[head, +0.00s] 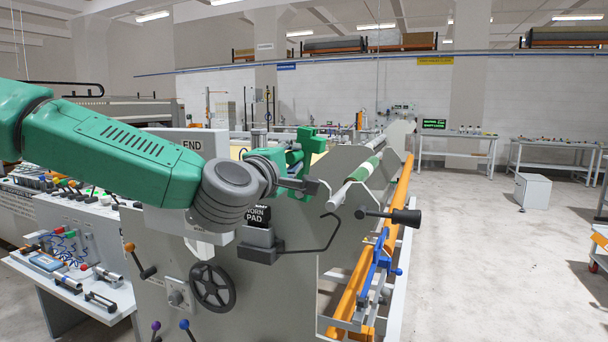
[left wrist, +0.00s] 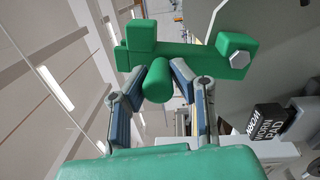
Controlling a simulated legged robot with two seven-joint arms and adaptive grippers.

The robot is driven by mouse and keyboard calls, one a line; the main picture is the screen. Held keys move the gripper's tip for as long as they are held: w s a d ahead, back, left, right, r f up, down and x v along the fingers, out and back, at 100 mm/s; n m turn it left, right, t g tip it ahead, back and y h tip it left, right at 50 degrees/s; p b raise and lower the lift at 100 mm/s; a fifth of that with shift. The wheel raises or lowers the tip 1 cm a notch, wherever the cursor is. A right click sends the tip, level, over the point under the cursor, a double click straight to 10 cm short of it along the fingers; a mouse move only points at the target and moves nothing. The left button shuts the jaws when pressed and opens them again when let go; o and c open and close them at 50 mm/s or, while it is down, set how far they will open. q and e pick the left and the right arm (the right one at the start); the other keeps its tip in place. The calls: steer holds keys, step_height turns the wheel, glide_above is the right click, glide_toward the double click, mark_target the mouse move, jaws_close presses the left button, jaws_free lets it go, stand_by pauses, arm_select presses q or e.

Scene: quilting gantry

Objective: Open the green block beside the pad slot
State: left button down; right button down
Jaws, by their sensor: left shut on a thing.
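The green block (head: 306,143) is mounted on the grey gantry end plate, above and to the right of the worn pad (head: 257,215). In the left wrist view it is a green bar (left wrist: 180,58) with square ends, a grey hex face at the right and a round green handle (left wrist: 156,82) pointing towards me. My left gripper (left wrist: 162,72) is shut on this handle, one finger on each side. In the head view my left wrist hides part of the block and the fingertips. The pad slot itself is not clearly seen. My right gripper is not in view.
A black handwheel (head: 212,287) and levers stick out of the grey gantry below my arm. A roller with a black knob (head: 405,216) juts out at the right. A side table (head: 75,290) holds small tools at the left.

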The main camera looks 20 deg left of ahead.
arm_select(q)
steer(key=shift+w+a+f+n+y+b, duration=0.1)
steer(key=shift+a+n+y+b, duration=0.05)
steer(key=shift+a+n+b, duration=0.9)
steer(key=shift+a+n+y+b, duration=0.15)
steer(key=shift+a+n+b, duration=0.45)
steer(key=shift+n, duration=0.75)
steer(key=c, duration=1.3)
jaws_free()
steer(key=shift+f, duration=0.1)
steer(key=s+f, duration=0.1)
steer(key=s, duration=1)
steer(key=shift+s+a, duration=0.25)
steer(key=shift+s, duration=0.15)
steer(key=shift+f, duration=0.1)
